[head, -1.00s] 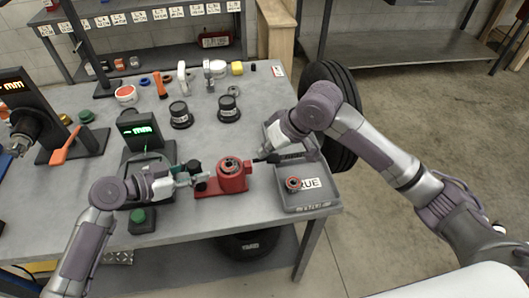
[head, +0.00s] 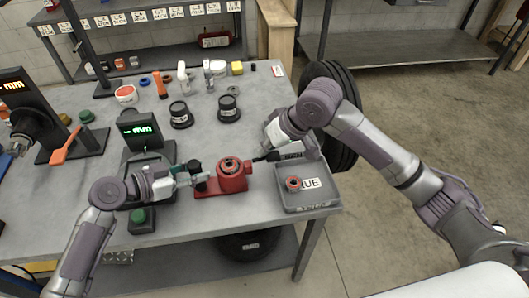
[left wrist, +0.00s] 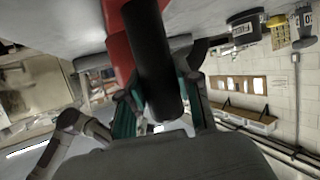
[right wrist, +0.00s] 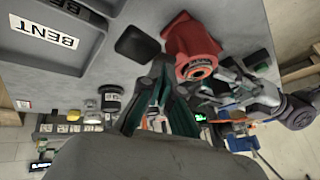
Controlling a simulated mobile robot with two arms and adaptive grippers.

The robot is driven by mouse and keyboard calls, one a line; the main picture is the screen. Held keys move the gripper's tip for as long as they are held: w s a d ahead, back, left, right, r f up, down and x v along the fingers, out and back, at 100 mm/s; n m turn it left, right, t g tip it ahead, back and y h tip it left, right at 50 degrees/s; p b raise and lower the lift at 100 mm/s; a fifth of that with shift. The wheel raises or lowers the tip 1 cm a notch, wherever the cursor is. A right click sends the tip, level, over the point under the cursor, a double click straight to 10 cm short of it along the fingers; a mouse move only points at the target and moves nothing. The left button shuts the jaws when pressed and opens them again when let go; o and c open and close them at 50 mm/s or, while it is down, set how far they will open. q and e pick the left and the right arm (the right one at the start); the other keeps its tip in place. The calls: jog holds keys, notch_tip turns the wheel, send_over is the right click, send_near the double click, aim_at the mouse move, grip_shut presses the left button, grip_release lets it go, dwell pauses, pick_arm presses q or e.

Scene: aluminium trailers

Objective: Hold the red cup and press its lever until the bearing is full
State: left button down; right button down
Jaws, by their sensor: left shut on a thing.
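The red cup (head: 233,183) stands upright on the table with a ring-shaped bearing (head: 229,164) in its top. The cup also shows in the right wrist view (right wrist: 192,42). My left gripper (head: 188,178) is at the cup's left, shut on its black lever (left wrist: 152,55), which lies between the fingers in the left wrist view. My right gripper (head: 258,159) is just right of the cup, its fingertips close together. In the right wrist view its fingertips (right wrist: 161,68) point beside the cup and hold nothing visible. Any contact with the cup is unclear.
A grey tray (head: 325,197) labelled TRUE holds another bearing (head: 293,183) right of the cup. A tray labelled BENT (right wrist: 85,65) shows in the right wrist view. A display stand (head: 140,130) and green button (head: 138,215) stand at left. Two black pots (head: 180,114) stand behind.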

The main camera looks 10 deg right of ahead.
jog(key=shift+a+r, duration=0.25)
jog(key=shift+r, duration=0.65)
jog(key=shift+r, duration=0.15)
jog(key=shift+a+r, duration=0.25)
jog(key=shift+r, duration=0.5)
jog(key=shift+a+r, duration=0.25)
jog(key=shift+r, duration=0.55)
jog(key=shift+a+r, duration=0.25)
jog(key=shift+r, duration=0.5)
jog(key=r, duration=0.1)
jog(key=a+r, duration=0.1)
jog(key=r, duration=0.1)
jog(key=shift+r, duration=0.3)
jog(key=shift+f, duration=0.1)
send_over(257, 158)
jog(key=d, duration=0.1)
jog(key=shift+d+f, duration=0.2)
jog(key=shift+f, duration=3.9)
jog(key=shift+f, duration=0.1)
